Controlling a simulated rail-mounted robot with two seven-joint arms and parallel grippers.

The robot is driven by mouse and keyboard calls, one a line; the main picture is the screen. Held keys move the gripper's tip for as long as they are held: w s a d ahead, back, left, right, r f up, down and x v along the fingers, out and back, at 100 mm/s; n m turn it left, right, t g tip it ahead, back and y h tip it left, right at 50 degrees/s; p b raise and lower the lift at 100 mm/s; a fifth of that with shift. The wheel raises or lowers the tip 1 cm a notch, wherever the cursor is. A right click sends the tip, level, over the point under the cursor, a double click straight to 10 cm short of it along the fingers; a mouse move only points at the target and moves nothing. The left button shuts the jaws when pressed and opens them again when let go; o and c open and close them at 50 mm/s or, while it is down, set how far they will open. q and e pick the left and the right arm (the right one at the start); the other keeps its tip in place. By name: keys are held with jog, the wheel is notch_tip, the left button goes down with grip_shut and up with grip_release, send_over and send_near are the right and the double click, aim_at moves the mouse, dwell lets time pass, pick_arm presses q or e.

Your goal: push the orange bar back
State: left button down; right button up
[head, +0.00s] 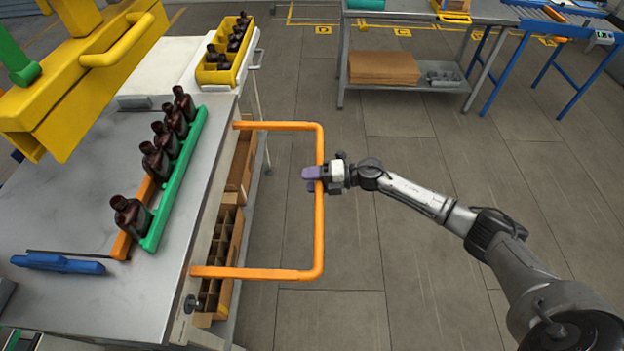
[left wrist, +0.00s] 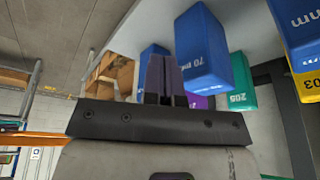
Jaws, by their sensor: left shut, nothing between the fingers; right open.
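The orange bar (head: 319,235) is a U-shaped frame sticking out from the right side of the metal workbench (head: 75,195) in the head view. Its long outer side runs across the floor area, away from the bench edge. My right gripper (head: 310,179) is open at the middle of that outer side. Its purple fingers overlap the bar in the picture; I cannot tell whether they touch it. My left gripper (left wrist: 163,62) shows in the left wrist view, shut and empty, with its dark fingers together. It does not show in the head view.
Several amber bottles (head: 154,162) stand along a green rail (head: 175,180) on the bench. A yellow bin (head: 212,76) holds more bottles. A yellow frame (head: 75,85) overhangs the upper left.

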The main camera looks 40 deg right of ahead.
jog(key=shift+c, duration=0.5)
grip_shut()
